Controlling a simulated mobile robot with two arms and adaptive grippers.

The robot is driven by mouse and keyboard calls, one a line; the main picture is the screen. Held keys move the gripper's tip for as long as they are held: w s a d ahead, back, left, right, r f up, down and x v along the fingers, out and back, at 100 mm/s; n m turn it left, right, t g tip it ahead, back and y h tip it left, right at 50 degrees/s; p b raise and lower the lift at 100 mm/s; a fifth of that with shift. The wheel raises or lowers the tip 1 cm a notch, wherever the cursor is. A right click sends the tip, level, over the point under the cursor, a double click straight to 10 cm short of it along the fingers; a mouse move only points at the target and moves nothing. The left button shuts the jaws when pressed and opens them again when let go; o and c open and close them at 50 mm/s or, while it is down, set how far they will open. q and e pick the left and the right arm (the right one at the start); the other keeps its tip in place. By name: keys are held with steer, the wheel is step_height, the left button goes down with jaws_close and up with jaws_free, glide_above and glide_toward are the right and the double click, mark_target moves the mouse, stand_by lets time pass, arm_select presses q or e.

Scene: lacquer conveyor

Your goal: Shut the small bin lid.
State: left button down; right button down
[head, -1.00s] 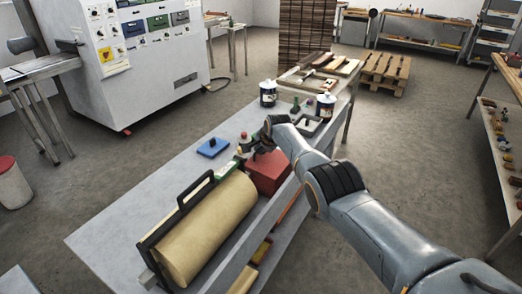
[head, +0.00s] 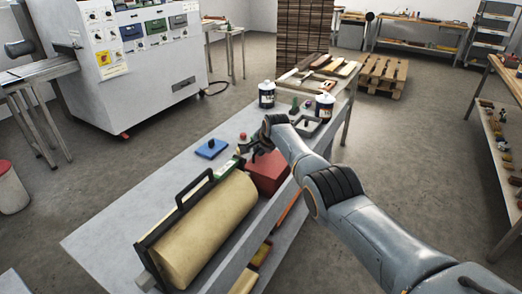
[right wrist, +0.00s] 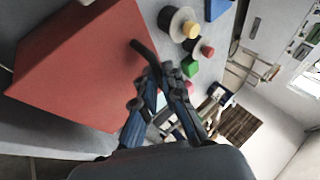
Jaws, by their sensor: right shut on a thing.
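A red box (head: 267,172), probably the small bin, stands on the grey table, right of the paper roll. It fills the left of the right wrist view (right wrist: 85,65). I cannot tell how far its lid is open. My right gripper (head: 258,151) is at the box's far left edge; in the right wrist view its fingers (right wrist: 163,75) are closed together around a thin dark bar (right wrist: 143,52) that reaches in front of the red face. Whether the bar is joined to the box is not clear. My left gripper is not in view.
A paper roll in a black-handled holder (head: 205,230) lies at the near side. A blue block (head: 211,148), a red button (head: 243,136) and two cans (head: 266,94) (head: 325,106) stand beyond. A white bin with a red lid (head: 8,185) stands on the floor at left.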

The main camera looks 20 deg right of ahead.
steer(key=shift+w+a+r, duration=0.3)
steer(key=shift+a+r, duration=0.15)
steer(key=shift+r, duration=0.05)
steer(key=c, duration=1.5)
jaws_free()
steer(key=shift+w+a+f, duration=0.1)
steer(key=shift+w, duration=0.05)
steer(key=shift+c, duration=0.2)
steer(key=shift+o, duration=0.5)
steer(key=shift+w+a+f, duration=0.2)
steer(key=shift+w+f, duration=0.1)
steer(key=shift+f, duration=0.05)
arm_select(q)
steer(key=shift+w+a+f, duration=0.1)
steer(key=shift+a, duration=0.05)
arm_select(e)
steer(key=shift+s+d+f, duration=0.15)
steer(key=shift+s+d+r, duration=0.15)
steer(key=shift+s+r, duration=0.2)
steer(key=shift+r, duration=0.05)
steer(key=shift+v, duration=1)
steer(key=v, duration=0.9)
